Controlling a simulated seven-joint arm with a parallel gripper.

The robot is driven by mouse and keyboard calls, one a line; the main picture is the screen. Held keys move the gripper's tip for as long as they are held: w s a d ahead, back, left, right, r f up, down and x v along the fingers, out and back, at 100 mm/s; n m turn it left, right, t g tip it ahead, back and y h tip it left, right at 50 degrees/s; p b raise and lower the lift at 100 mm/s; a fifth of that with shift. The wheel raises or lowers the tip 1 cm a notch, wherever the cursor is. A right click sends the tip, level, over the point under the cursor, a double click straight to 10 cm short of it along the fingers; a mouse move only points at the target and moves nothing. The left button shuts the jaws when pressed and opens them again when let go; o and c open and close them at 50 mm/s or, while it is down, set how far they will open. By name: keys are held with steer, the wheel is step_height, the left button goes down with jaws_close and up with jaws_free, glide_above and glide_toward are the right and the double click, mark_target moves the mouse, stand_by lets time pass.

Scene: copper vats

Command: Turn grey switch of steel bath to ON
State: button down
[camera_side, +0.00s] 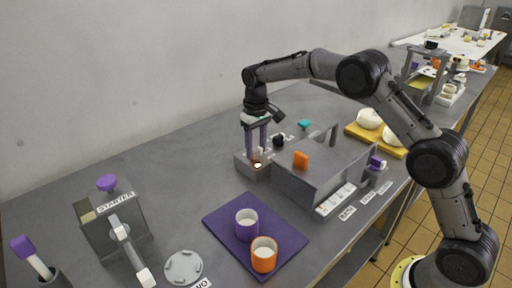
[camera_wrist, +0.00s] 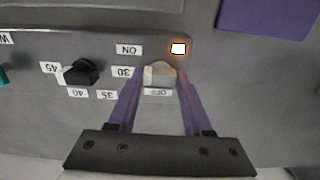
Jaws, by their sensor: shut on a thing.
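The steel bath (camera_side: 325,170) is a grey metal box in the middle of the bench, with a control panel (camera_side: 245,160) at its left end. The grey switch (camera_wrist: 160,74) sits on that panel between an ON label (camera_wrist: 129,49) and a partly covered OFF label (camera_wrist: 158,92). A small lamp (camera_wrist: 178,48) beside it glows white-orange; it also shows in the side view (camera_side: 257,165). My gripper (camera_wrist: 158,78) points down with its purple fingers on both sides of the switch, shut on it. In the side view my gripper (camera_side: 256,150) hides the switch.
A black knob (camera_wrist: 81,73) with number labels sits beside the switch. A purple mat (camera_side: 222,219) with two cups lies in front. A starter box (camera_side: 105,235) stands at left.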

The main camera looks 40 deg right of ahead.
mark_target(256, 150)
steer(key=shift+r, duration=0.1)
steer(key=shift+c, duration=1.6)
jaws_free()
step_height(256, 150, up, 14)
